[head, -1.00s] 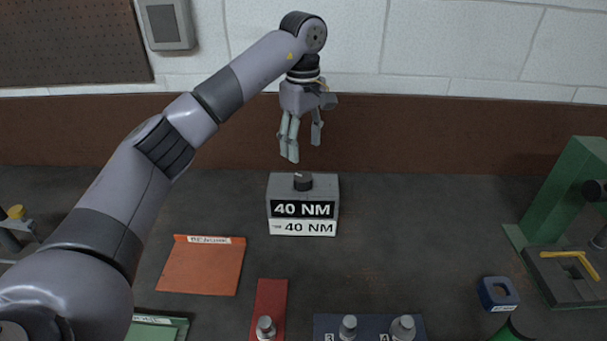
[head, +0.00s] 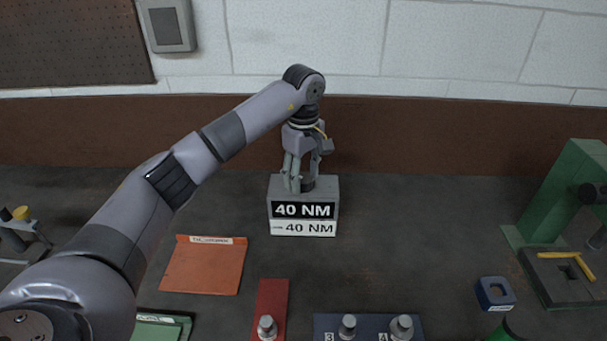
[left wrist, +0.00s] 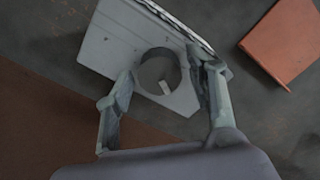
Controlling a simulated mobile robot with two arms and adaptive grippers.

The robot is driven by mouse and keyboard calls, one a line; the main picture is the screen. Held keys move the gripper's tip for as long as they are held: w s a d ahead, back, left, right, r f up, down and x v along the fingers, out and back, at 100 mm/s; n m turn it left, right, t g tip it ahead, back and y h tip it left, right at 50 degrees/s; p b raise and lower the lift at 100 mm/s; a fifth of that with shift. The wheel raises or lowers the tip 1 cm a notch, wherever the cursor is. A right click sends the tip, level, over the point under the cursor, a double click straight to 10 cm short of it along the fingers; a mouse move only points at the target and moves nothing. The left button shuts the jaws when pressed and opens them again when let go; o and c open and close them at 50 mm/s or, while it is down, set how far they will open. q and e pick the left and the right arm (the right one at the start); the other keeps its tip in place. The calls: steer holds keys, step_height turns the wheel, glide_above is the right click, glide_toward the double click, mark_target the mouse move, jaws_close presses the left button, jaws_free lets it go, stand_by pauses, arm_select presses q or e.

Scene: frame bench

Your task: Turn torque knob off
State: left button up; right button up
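The grey torque box (head: 331,190) stands on the bench and shows 40 NM on a black display, with a white 40 NM label below. Its dark round knob (head: 308,184) is on top, partly hidden by my fingers in the head view. My left gripper (head: 300,182) points down over the box. In the left wrist view, the knob (left wrist: 154,68) with a pale pointer mark lies between my two spread fingers (left wrist: 162,78). The fingers look open around it; I cannot tell whether either touches. My right gripper is not in view.
An orange mat (head: 202,268) lies left of the box. A red strip (head: 270,300) and a blue holder (head: 372,322) with metal pieces are in front. A blue block (head: 496,293) and green stand (head: 570,190) are at right. Bench right of the box is clear.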

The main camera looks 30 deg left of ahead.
arm_select(q)
steer(key=c, duration=0.9)
steer(key=shift+n, duration=0.3)
steer(key=n, duration=0.4)
steer(key=shift+b, duration=0.3)
steer(key=n, duration=0.5)
steer(key=shift+n, duration=0.4)
steer(key=n, duration=0.3)
steer(key=shift+n+b, duration=0.35)
steer(key=shift+n, duration=0.05)
steer(key=n, duration=0.3)
steer(key=shift+n, duration=0.3)
steer(key=n, duration=0.6)
